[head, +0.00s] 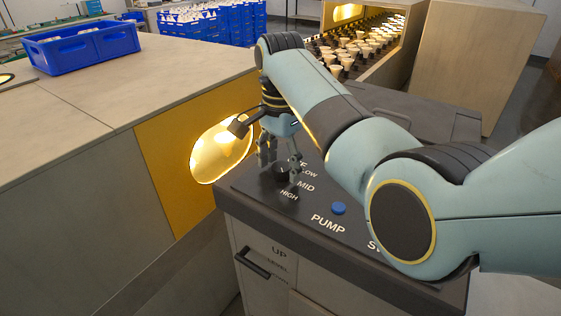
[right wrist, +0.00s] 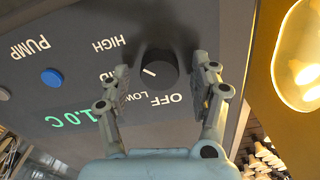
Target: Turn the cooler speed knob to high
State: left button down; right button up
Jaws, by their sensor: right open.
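The cooler speed knob (right wrist: 158,66) is a round black dial with a short white mark on a dark panel (right wrist: 75,140). It also shows, partly dark against the panel, in the head view (head: 282,171). Labels OFF, LOW, MID and HIGH surround it; a finger partly covers MID in the right wrist view. The white mark lies on the MID side of the dial; its exact setting is hard to tell. My right gripper (right wrist: 160,68) is open, its fingers on either side of the knob with gaps visible. It is above the panel in the head view (head: 281,160). My left gripper is not in view.
A blue PUMP button (head: 338,208) sits on the panel beside the knob. A yellow wall with a lit oval window (head: 222,150) stands close left of the gripper. A handle (head: 252,264) is on the front below. A blue crate (head: 80,48) sits on the left counter.

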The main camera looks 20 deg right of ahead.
aim_at(280, 166)
notch_tip(280, 166, up, 8)
jog(key=shift+f, duration=0.25)
dwell(0.5)
